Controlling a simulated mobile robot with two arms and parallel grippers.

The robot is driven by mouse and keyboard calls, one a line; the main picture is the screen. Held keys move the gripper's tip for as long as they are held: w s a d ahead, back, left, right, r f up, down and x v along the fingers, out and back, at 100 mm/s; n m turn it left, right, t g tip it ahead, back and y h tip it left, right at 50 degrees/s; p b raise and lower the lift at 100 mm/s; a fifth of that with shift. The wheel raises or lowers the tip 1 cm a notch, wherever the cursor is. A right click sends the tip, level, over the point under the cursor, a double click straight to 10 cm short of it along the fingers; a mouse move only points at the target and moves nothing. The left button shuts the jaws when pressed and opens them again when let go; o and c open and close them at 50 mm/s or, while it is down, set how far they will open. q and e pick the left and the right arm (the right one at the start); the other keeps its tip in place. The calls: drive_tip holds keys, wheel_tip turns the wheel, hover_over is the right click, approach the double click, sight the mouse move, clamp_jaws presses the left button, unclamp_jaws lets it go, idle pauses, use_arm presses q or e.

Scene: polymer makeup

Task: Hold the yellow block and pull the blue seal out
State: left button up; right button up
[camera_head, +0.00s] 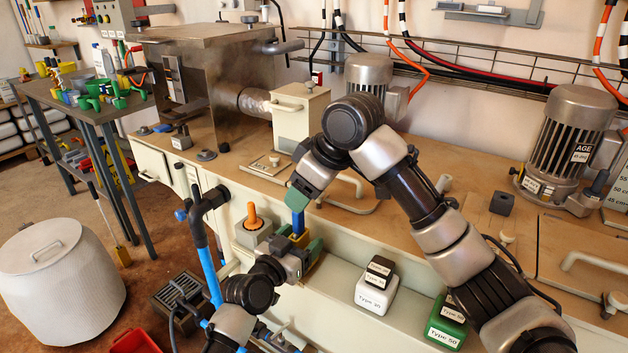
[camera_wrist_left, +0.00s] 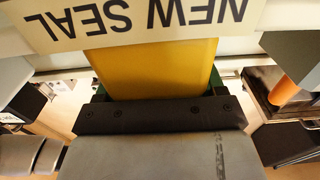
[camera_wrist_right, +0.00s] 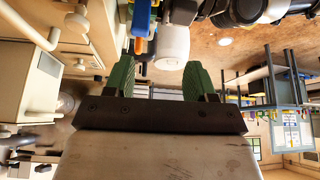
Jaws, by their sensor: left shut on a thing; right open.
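The yellow block (camera_head: 299,240) stands low in the middle of the head view, with the blue seal (camera_head: 298,222) sticking up from its top. My left gripper (camera_head: 298,251) is shut on the block, its green fingers at the block's sides. In the left wrist view the yellow block (camera_wrist_left: 155,68) fills the space between the fingers, under a label reading NEW SEAL, upside down.
A grey block with an orange peg (camera_head: 252,217) stands left of the yellow block. A white Type 20 box (camera_head: 375,293) and a green Type 50 box (camera_head: 445,325) stand to the right on the ledge. A motor (camera_head: 567,140) is at the far right of the bench.

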sight(296, 217)
use_arm(q)
drive_tip(key=shift+d, duration=0.1)
use_arm(e)
drive_tip(key=shift+m+h, duration=0.5)
drive_tip(key=x, duration=0.3)
drive_tip(key=w+d+x, duration=0.1)
drive_tip(key=x, duration=0.3)
drive_tip(key=w+x, duration=0.1)
drive_tip(key=x, duration=0.2)
drive_tip(key=shift+d+f, duration=0.15)
drive_tip(key=shift+f, duration=0.1)
drive_tip(key=shift+c, duration=0.3)
drive_tip(key=c, duration=0.9)
drive_tip(key=shift+c, duration=0.2)
drive_tip(key=shift+r, duration=0.7)
drive_tip(key=shift+r, duration=2.55)
use_arm(q)
drive_tip(key=o, duration=1.1)
